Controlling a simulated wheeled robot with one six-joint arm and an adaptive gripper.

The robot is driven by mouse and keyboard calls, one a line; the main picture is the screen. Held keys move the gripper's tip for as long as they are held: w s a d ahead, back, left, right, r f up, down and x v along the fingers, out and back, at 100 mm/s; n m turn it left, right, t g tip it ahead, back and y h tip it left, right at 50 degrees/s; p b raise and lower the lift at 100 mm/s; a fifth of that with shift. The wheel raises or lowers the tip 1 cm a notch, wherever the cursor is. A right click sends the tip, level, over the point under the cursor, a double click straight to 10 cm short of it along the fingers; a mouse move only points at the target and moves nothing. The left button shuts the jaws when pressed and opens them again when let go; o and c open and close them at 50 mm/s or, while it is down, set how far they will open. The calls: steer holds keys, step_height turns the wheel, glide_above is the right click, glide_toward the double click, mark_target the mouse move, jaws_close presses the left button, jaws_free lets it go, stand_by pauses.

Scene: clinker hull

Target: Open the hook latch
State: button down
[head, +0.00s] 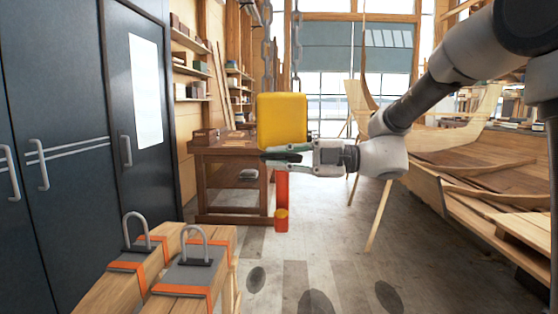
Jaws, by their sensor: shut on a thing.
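A yellow block (282,121) hangs below two metal chains in the middle of the head view. My gripper (282,158) reaches in from the right, just under the block's lower edge. Its dark fingers are shut on a small part there, which appears to be the hook latch. The fingers hide most of that part, so its shape and whether it stands open or closed cannot be told. A red upright piece (281,190) shows directly below the fingers. Whether it joins the block is hidden.
Wooden beams with orange straps and metal shackles (195,240) stand at the front left. Dark cabinets (85,150) line the left. A wooden workbench (225,170) stands behind the gripper. A planked hull (480,180) fills the right.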

steer(key=shift+r, duration=0.25)
steer(key=c, duration=1.7)
jaws_free()
steer(key=shift+o, duration=0.5)
steer(key=shift+f, duration=0.1)
steer(key=d, duration=1.2)
steer(key=shift+s, duration=0.25)
